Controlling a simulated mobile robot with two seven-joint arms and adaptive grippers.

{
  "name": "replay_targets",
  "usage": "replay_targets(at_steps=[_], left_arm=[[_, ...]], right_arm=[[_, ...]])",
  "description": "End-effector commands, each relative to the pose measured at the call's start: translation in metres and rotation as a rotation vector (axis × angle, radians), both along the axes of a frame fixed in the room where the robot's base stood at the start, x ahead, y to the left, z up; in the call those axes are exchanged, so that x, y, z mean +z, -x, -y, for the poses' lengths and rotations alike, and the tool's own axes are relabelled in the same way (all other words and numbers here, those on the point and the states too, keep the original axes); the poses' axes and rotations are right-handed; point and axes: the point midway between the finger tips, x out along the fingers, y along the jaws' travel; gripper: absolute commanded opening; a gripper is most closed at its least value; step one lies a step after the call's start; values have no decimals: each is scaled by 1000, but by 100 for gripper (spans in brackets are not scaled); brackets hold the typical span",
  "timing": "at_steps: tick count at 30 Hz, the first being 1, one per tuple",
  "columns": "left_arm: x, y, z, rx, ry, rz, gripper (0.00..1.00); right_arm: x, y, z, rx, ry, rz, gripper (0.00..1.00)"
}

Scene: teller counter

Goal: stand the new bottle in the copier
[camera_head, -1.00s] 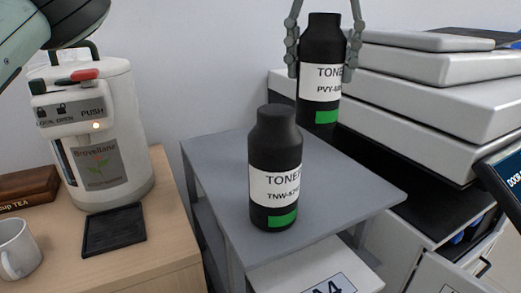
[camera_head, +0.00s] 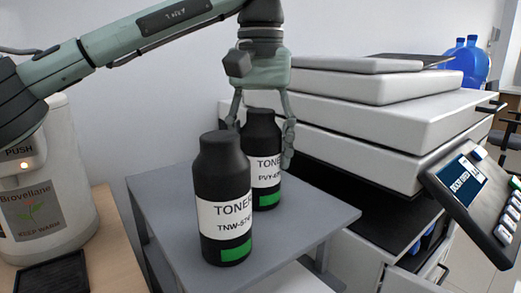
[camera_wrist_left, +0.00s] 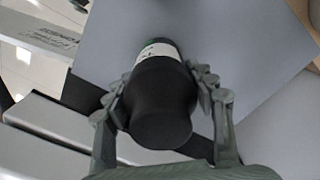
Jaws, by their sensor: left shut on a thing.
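My left gripper (camera_head: 262,140) comes from above and is shut on this bottle, a finger on each side. In the left wrist view the bottle (camera_wrist_left: 162,100) sits between the fingers, seen from its black top. I cannot tell whether its base touches the table. A second toner bottle, marked "TNW" (camera_head: 223,190), stands in front and hides part of it. The copier (camera_head: 380,120) is at right. My right gripper is out of view.
The grey table (camera_head: 310,215) has bare room right of the bottles. The copier's lower part has an opening (camera_head: 425,240) at its front. A tilted control panel (camera_head: 465,190) juts out at right. A white dispenser (camera_head: 60,190) stands at left.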

Motion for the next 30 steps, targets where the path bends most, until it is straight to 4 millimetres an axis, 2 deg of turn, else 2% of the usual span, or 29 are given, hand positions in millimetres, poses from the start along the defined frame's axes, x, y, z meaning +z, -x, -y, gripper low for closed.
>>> replay_targets(at_steps=[7,8,12,23,26,30], left_arm=[[-2,0,0,-1,0,1,15],[-2,0,0,0,0,0,59],[-2,0,0,0,-1,0,76],[2,0,0,-1,-1,1,76],[14,0,1,-1,-1,2,76],[44,0,0,1,-1,4,76]], right_arm=[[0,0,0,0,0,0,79],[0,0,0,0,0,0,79],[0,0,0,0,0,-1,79],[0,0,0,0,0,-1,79],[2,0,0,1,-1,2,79],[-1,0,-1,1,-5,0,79]])
